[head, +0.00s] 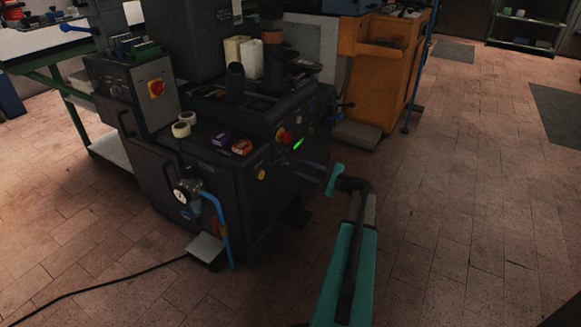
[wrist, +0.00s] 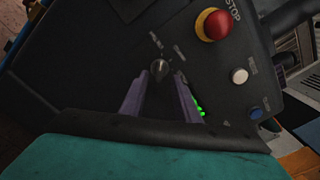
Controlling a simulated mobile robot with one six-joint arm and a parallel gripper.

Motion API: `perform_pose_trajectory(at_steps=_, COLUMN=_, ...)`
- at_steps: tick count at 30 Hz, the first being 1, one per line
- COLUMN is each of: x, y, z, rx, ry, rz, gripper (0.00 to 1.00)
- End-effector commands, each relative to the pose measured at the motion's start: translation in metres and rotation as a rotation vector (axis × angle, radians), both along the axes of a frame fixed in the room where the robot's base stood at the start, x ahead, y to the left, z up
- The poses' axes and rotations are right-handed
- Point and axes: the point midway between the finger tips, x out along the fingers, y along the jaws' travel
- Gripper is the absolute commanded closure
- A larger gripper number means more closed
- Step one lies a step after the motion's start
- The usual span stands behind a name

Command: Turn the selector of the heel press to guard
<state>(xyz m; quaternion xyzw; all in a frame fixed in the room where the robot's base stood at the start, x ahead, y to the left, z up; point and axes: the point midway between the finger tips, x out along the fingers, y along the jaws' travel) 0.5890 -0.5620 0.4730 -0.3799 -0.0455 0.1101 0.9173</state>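The heel press (head: 225,185) is a dark machine in the middle of the head view. Its selector is a small dark knob (wrist: 159,69) on the panel in the wrist view, with small pale labels around it, too small to read. Which label it points to I cannot tell. My gripper (head: 299,171) reaches the press's right-hand panel from the right. In the wrist view its two grey-purple fingers (wrist: 160,76) stand apart, one on each side of the knob in the picture. Whether they touch it I cannot tell. The selector is not clearly visible in the head view.
A red stop button (wrist: 213,24) on a yellow ring, a white button (wrist: 239,76) and a blue button (wrist: 256,112) lie right of the selector. A green light (wrist: 199,108) glows beside the right finger. An orange cabinet (head: 378,85) stands behind.

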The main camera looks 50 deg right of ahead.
Motion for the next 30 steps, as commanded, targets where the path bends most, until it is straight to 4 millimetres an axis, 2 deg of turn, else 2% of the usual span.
perform_pose_trajectory(at_steps=6, x=0.032, y=0.008, z=-0.001, rx=-0.001, ry=-0.002, rz=0.003, gripper=0.71)
perform_pose_trajectory(at_steps=12, x=0.052, y=0.013, z=-0.001, rx=0.0, ry=-0.001, rz=0.002, gripper=0.71)
perform_pose_trajectory(at_steps=18, x=0.059, y=0.015, z=0.0, rx=0.0, ry=-0.001, rz=0.002, gripper=0.71)
perform_pose_trajectory(at_steps=26, x=0.06, y=0.016, z=0.0, rx=0.0, ry=-0.001, rz=0.002, gripper=0.71)
perform_pose_trajectory(at_steps=30, x=0.06, y=0.016, z=0.0, rx=0.0, ry=-0.001, rz=0.002, gripper=0.95)
